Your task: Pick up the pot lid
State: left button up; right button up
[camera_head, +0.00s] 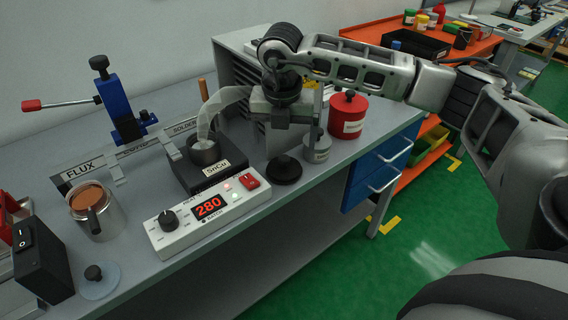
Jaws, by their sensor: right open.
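A round black lid with a knob (284,170) lies on the grey bench, right of the solder pot (204,152) marked SnCu. I take it as the pot lid. A second, pale disc with a dark knob (98,282) lies near the bench's front left. My right gripper (288,128) is open and points down above and behind the black lid, apart from it. Its fingers are partly hard to make out against the grey cabinet. My left gripper is not in view.
A heater box (209,217) reading 280 stands in front of the pot. A flux cup (95,211) and a blue lever stand (119,106) are at left.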

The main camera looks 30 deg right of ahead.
aim_at(284, 157)
jog(key=shift+w+d+f+p, duration=0.15)
jog(key=shift+f+p, duration=0.2)
jog(key=shift+f, duration=1.4)
jog(key=shift+w+d+f+p, duration=0.1)
jog(key=shift+f+p, duration=0.25)
jog(key=shift+f, duration=1.35)
jog(key=c, duration=1.1)
